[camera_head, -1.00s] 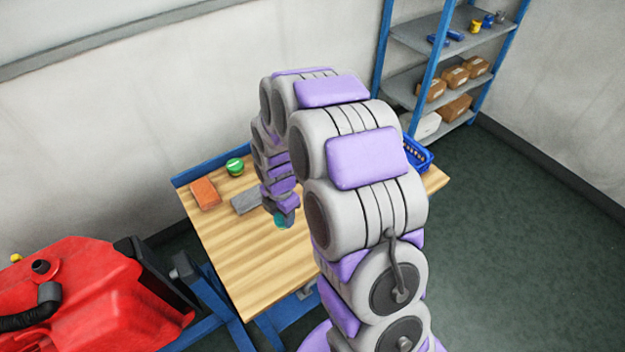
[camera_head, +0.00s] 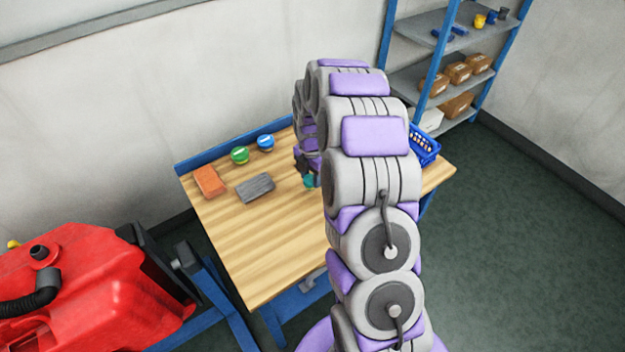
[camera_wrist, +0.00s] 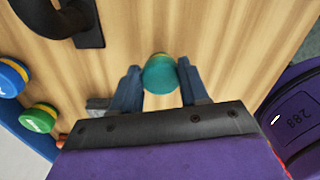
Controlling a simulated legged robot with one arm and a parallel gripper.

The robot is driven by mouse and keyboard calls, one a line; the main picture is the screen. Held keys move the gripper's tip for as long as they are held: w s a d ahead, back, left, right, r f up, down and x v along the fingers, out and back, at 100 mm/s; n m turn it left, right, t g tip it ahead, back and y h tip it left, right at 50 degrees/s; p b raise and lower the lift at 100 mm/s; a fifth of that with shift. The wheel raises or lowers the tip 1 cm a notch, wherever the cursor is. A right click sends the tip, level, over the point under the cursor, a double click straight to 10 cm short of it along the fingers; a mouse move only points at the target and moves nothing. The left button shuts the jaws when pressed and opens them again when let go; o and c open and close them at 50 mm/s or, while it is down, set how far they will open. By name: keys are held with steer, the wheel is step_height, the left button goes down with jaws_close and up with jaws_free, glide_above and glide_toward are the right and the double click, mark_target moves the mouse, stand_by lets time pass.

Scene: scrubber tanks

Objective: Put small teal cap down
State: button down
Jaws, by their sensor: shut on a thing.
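The small teal cap (camera_wrist: 160,74) is between the two fingers of my gripper (camera_wrist: 158,88) in the wrist view. My gripper is shut on it. In the head view the teal cap (camera_head: 309,181) shows at the end of my arm, over the right part of the wooden workbench (camera_head: 262,245). My arm hides most of the gripper there. I cannot tell whether the cap touches the bench top.
On the bench stand a green-lidded tin (camera_head: 240,155), a blue-lidded tin (camera_head: 265,142), an orange block (camera_head: 209,181) and a grey block (camera_head: 255,188). A blue basket (camera_head: 424,146) is at the right end. The bench's front left is clear. A red machine (camera_head: 85,290) stands left.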

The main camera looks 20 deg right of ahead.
steer(key=shift+f, duration=0.8)
steer(key=shift+d+f, duration=0.1)
steer(key=shift+f, duration=0.05)
steer(key=shift+d, duration=0.9)
steer(key=c, duration=0.9)
jaws_free()
steer(key=o, duration=0.3)
steer(key=shift+a, duration=0.75)
steer(key=shift+o, duration=0.2)
steer(key=shift+a, duration=0.1)
